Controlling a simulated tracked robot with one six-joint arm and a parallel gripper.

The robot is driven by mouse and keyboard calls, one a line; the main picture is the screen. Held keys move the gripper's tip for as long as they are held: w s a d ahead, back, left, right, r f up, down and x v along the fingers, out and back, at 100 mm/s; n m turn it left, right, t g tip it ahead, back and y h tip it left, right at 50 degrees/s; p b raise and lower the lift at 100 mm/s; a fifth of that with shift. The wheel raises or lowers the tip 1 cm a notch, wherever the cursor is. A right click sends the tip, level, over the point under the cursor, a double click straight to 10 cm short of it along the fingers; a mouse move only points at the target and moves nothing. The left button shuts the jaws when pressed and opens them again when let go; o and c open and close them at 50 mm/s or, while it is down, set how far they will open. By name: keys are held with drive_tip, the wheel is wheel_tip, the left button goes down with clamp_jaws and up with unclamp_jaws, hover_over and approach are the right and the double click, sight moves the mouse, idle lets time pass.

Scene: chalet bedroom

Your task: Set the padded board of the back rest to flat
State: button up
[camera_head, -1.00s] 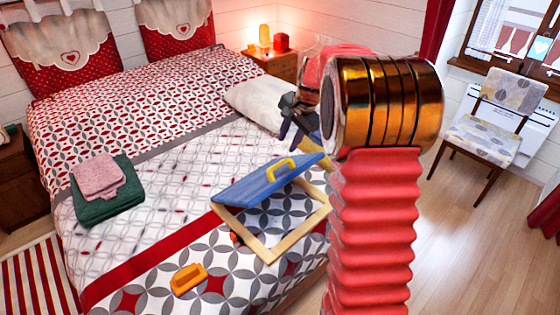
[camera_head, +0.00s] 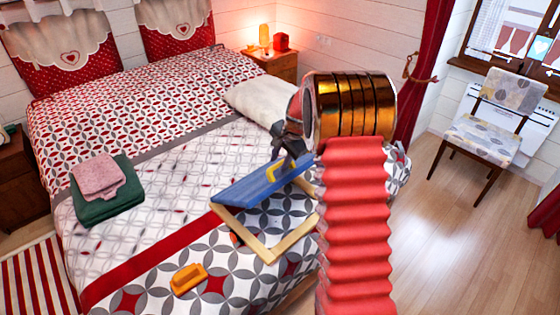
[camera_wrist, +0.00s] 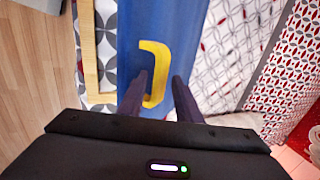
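The back rest lies on the bed. It has a pale wooden frame (camera_head: 268,252) and a blue padded board (camera_head: 255,188), which is tilted up from the frame. My gripper is at the board's raised side. In the wrist view my two dark fingers (camera_wrist: 159,80) are apart, one on each side of the handle, with gaps showing. What props the board from behind is hidden.
An orange block (camera_head: 188,278) lies on the bed in front of the back rest. Folded green and pink towels (camera_head: 105,190) lie to the left, a white pillow (camera_head: 258,100) behind. A chair (camera_head: 490,130) stands right, with clear floor before it.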

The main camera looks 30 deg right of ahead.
clamp_jaws()
idle(0.3)
idle(0.4)
